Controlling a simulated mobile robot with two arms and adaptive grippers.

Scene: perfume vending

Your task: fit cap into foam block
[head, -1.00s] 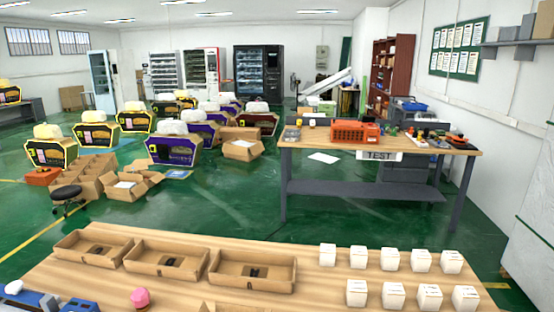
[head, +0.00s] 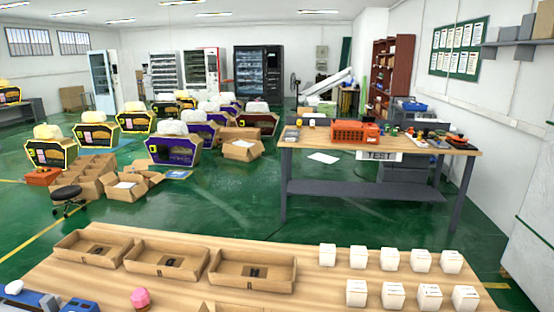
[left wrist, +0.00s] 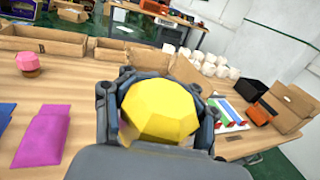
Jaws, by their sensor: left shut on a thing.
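My left gripper (left wrist: 157,72) is shut on a yellow faceted cap (left wrist: 160,108), seen in the left wrist view with a finger on each side of it. The cap is held above the wooden table; its underside is hidden. The pink cap also shows in the head view (head: 140,298) near the bottom edge. I cannot make out which thing is the foam block. My right gripper is in neither view.
Open cardboard trays (head: 165,262) line the table's far edge, with dark items inside. Several white boxes (head: 388,259) stand in rows at right. Pink (left wrist: 42,136) and blue (left wrist: 5,115) flat pouches lie left of the gripper. A black box (left wrist: 249,93) stands at right.

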